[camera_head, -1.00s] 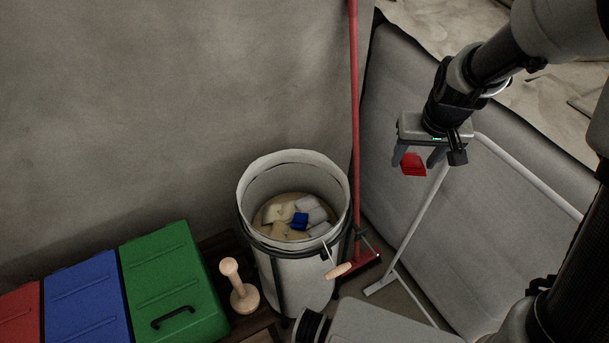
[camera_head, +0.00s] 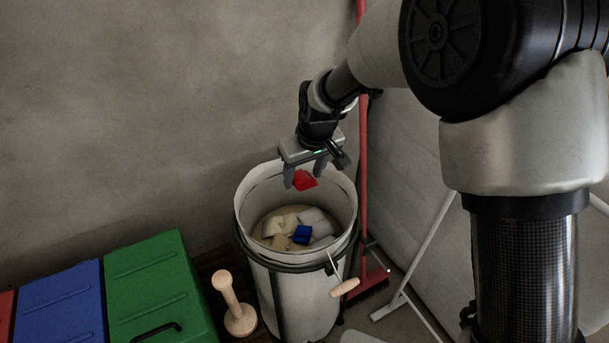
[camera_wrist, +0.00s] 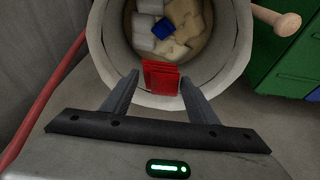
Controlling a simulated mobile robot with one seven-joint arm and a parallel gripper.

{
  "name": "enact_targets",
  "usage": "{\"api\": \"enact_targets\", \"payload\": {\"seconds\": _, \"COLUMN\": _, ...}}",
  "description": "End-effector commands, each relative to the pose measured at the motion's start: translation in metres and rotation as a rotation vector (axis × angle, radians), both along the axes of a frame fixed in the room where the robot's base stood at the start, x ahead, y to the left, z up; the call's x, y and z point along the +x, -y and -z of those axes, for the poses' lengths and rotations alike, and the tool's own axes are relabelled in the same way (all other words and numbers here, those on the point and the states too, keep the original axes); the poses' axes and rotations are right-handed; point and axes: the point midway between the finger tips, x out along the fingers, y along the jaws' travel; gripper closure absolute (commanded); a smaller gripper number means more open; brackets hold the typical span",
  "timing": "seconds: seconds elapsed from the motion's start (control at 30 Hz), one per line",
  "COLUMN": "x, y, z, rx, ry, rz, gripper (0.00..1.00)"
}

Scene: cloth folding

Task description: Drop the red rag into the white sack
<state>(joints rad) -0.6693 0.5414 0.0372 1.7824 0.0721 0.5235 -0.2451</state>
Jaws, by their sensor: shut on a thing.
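The red rag (camera_head: 305,181) is a small folded piece held between the fingers of my gripper (camera_head: 304,178). In the wrist view the rag (camera_wrist: 161,77) sits between the two fingertips of my gripper (camera_wrist: 160,84), which are shut on it. The white sack (camera_head: 244,215) is a tall round open bag in a dark frame. My gripper is at the sack's mouth, and the rag appears over the opening near the rim. In the wrist view the sack's rim (camera_wrist: 106,62) lies around and beyond the rag. The exact height of the rag above the rim is hard to tell.
Inside the sack lie pale folded cloths (camera_head: 283,224) and a blue one (camera_head: 302,235). A red-handled broom (camera_head: 364,150) stands right of the sack. A wooden peg-like object (camera_head: 234,305) and a green box (camera_head: 155,285) are at left, beside a blue box (camera_head: 60,305).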

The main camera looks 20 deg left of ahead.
Motion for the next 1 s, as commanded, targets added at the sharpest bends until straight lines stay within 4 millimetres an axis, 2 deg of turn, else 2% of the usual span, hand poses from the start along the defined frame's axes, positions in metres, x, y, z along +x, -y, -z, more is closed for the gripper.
{"api": "enact_targets", "payload": {"seconds": 0.43, "x": 0.0, "y": 0.001, "z": 0.05, "rx": -0.001, "ry": -0.001, "rz": 0.001, "gripper": 0.67}}
{"api": "enact_targets", "payload": {"seconds": 0.57, "x": 0.0, "y": 0.001, "z": 0.056, "rx": -0.001, "ry": 0.0, "rz": 0.001, "gripper": 0.67}}
{"api": "enact_targets", "payload": {"seconds": 0.83, "x": 0.0, "y": 0.001, "z": 0.056, "rx": 0.0, "ry": 0.0, "rz": 0.002, "gripper": 0.67}}
{"api": "enact_targets", "payload": {"seconds": 0.87, "x": 0.0, "y": 0.001, "z": 0.056, "rx": 0.0, "ry": 0.0, "rz": 0.002, "gripper": 0.42}}
{"api": "enact_targets", "payload": {"seconds": 0.97, "x": 0.0, "y": 0.001, "z": 0.056, "rx": 0.0, "ry": 0.0, "rz": 0.002, "gripper": 0.25}}
{"api": "enact_targets", "payload": {"seconds": 1.0, "x": 0.0, "y": 0.001, "z": 0.056, "rx": 0.0, "ry": 0.0, "rz": 0.002, "gripper": 0.25}}
